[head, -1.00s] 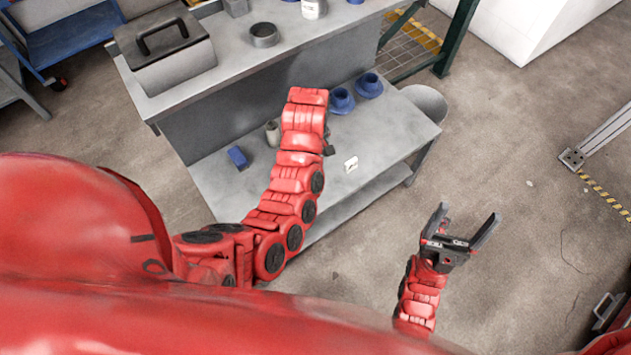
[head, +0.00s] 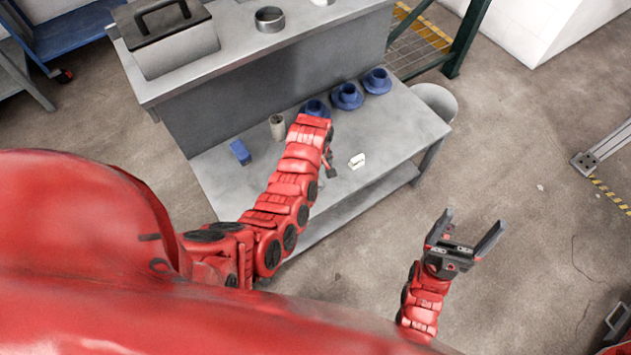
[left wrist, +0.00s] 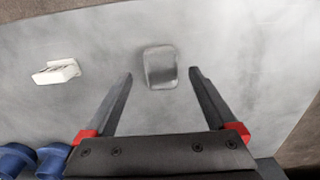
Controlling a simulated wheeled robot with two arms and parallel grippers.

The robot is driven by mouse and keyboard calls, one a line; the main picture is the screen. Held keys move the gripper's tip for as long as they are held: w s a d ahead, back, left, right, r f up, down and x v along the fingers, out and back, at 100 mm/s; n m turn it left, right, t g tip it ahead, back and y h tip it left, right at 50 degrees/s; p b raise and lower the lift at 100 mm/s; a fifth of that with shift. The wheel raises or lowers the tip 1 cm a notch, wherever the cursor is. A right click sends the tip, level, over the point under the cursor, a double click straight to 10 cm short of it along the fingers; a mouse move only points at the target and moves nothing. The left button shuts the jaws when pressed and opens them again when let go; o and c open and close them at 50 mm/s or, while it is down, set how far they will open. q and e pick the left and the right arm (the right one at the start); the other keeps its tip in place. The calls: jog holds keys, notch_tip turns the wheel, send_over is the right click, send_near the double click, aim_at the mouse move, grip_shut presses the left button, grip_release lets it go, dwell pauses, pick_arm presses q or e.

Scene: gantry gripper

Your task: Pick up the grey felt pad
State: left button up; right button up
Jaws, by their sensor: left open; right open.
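The grey felt pad (left wrist: 161,70) is a small rounded grey square with a lighter rim, lying on the grey shelf in the left wrist view. My left gripper (left wrist: 161,76) is open and empty, its two fingertips to either side of the pad's near part in that view. Whether they touch the shelf cannot be told. In the head view my left arm hides the pad and most of the left gripper; only a dark finger shows. My right gripper (head: 468,232) is open and empty over the floor, right of the bench.
A small white block (left wrist: 57,72) lies beside the pad; it also shows in the head view (head: 357,160). Several blue cup-like parts (head: 348,96), a beige cylinder (head: 277,127) and a blue block (head: 240,152) stand on the lower shelf (head: 400,130). A toolbox (head: 170,45) is above.

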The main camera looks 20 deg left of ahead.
pick_arm(q)
jog(key=shift+a+f, duration=0.15)
jog(key=shift+f, duration=1.7)
jog(key=c, duration=1.4)
jog(key=shift+c, duration=0.2)
jog(key=shift+r, duration=0.2)
jog(key=shift+r, duration=0.6)
jog(key=shift+s+d+r, duration=0.2)
jog(key=shift+d+r, duration=0.05)
jog(key=shift+r, duration=0.3)
jog(key=shift+s+d+r, duration=0.15)
jog(key=shift+d+r, duration=0.05)
jog(key=shift+r, duration=0.3)
jog(key=s+d+r, duration=0.1)
jog(key=s+d, duration=0.7)
jog(key=s, duration=0.4)
jog(key=shift+d+r, duration=0.2)
jog(key=shift+d, duration=0.2)
